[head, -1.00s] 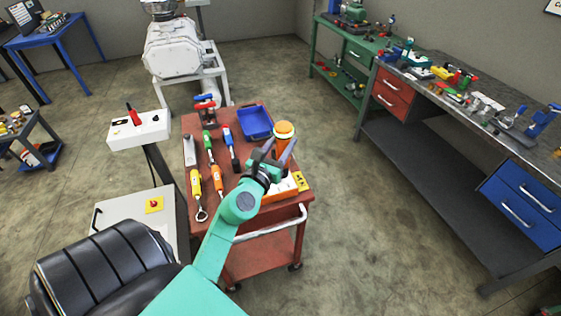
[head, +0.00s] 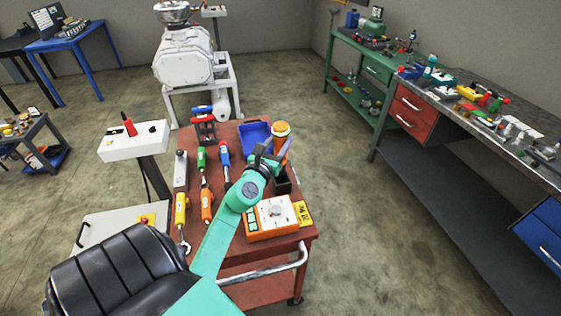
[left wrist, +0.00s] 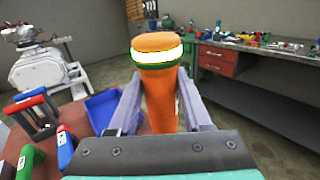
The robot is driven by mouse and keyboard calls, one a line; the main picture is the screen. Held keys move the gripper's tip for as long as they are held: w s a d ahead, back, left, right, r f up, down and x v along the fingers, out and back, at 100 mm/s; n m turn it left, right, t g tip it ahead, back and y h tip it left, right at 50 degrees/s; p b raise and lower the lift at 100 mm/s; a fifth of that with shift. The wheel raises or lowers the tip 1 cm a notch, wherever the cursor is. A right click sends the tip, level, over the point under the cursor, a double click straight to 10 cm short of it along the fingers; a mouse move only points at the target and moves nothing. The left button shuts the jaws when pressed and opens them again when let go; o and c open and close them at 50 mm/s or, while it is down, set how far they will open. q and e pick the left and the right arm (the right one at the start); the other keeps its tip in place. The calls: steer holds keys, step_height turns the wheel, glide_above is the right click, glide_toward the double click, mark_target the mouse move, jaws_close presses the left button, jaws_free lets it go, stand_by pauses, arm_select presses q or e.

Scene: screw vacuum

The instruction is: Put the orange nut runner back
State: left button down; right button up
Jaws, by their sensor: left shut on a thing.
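The orange nut runner (head: 281,130) stands upright at the right side of the red cart, with a pale glowing band and a green ring under its orange cap. My left gripper (head: 270,152) is shut on its body. In the left wrist view the nut runner (left wrist: 160,95) sits between the two grey fingers of my left gripper (left wrist: 160,110). A dark open holder (head: 283,183) shows just below it on the cart; the tool's lower end is hidden behind my gripper, so I cannot tell whether it is inside. My right gripper is not in view.
The red cart (head: 240,265) also carries a blue tray (head: 250,136), an orange-white control box (head: 272,216), a yellow label block (head: 302,213) and several hand tools on the left. A black seat (head: 120,270) stands in front left. Floor to the right is clear.

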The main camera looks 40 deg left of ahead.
arm_select(q)
steer(key=f, duration=0.1)
steer(key=w+f+b, duration=0.1)
steer(key=f, duration=0.3)
steer(key=shift+w+a+f+b, duration=0.2)
steer(key=shift+a+b, duration=0.1)
steer(key=shift+b, duration=0.1)
steer(key=shift+d+f+b, duration=0.1)
steer(key=shift+f+b, duration=0.4)
steer(key=shift+f, duration=0.2)
steer(key=shift+s+d+f+b, duration=0.1)
steer(key=shift+s+f+b, duration=0.1)
steer(key=shift+f+b, duration=0.75)
steer(key=shift+w+f+p, duration=0.1)
steer(key=shift+f+p, duration=0.2)
steer(key=shift+p, duration=0.1)
steer(key=shift+c, duration=1.7)
jaws_free()
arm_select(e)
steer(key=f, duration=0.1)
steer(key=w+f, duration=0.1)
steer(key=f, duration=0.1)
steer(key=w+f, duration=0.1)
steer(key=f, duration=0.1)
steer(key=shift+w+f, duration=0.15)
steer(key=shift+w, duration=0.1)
